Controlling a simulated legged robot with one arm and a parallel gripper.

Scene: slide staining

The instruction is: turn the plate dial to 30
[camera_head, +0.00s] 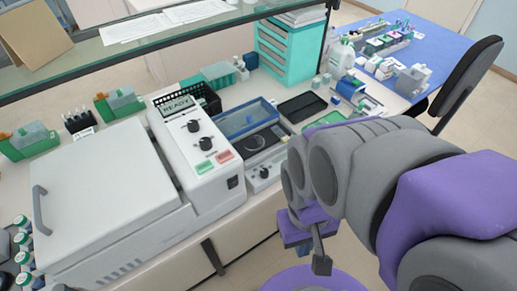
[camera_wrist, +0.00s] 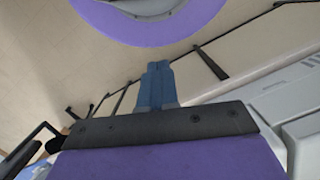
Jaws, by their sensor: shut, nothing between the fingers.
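A low device with a dark round plate (camera_head: 260,140) stands on the bench right of the white machine. A small black dial (camera_head: 264,172) sits on its pale front; its setting is too small to read. Two more black knobs, an upper one (camera_head: 193,126) and a lower one (camera_head: 206,143), are on the white machine's panel, below a display reading READY (camera_head: 177,105). My gripper (camera_wrist: 157,66) is shut and empty in the wrist view, its blue fingers together. It is off the bench's front edge, apart from the dials.
The white machine (camera_head: 105,195) with a hinged lid fills the bench's left part. A blue-rimmed tray (camera_head: 245,117) and a black tray (camera_head: 303,106) lie behind the plate. A glass shelf (camera_head: 160,50) crosses above. A dark chair (camera_head: 468,80) stands at right.

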